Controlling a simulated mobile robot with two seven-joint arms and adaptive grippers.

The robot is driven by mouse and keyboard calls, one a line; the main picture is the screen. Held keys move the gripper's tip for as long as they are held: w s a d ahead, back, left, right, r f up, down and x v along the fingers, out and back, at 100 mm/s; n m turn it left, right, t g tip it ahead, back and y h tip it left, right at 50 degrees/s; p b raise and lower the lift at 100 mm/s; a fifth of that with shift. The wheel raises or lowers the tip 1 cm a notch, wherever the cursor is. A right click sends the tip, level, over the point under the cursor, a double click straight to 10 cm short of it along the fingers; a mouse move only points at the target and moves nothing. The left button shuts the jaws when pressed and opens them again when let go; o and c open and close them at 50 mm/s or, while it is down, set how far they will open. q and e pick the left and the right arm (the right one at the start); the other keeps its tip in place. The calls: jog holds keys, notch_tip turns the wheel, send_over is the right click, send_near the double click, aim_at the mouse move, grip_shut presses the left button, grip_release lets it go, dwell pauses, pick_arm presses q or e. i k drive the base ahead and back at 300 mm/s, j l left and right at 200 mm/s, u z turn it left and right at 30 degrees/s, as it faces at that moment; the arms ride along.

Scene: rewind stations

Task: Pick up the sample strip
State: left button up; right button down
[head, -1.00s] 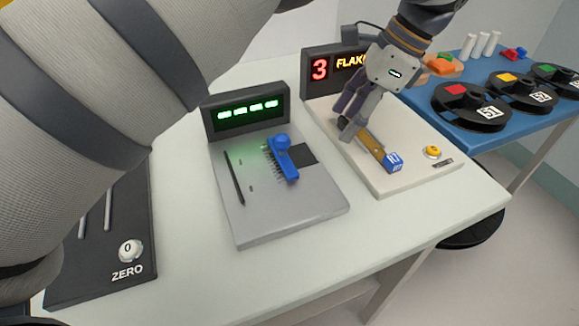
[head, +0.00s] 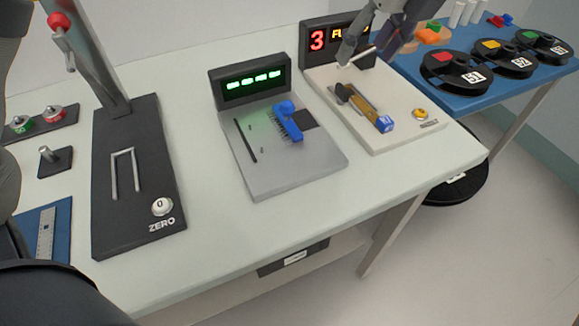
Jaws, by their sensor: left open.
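The sample strip seems to be the brown-yellow strip (head: 364,103) on the cream station (head: 410,141) at the right; a blue tag block (head: 385,124) is at its near end. A dark part (head: 344,92) is beside its far end. My left gripper (head: 366,54) is open above and behind the strip, apart from it, near the top edge of the view. A thin pale piece shows between its fingers; I cannot tell what it is. My right gripper is not in view.
A red number display (head: 318,40) stands behind the strip. A grey station (head: 290,174) with a blue brush-like tool (head: 290,122) is to the left. Black reels (head: 456,74) lie on the blue table (head: 480,110). The white table front (head: 330,205) is clear.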

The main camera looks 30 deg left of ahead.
aim_at(384, 124)
jog(key=k, duration=1.25)
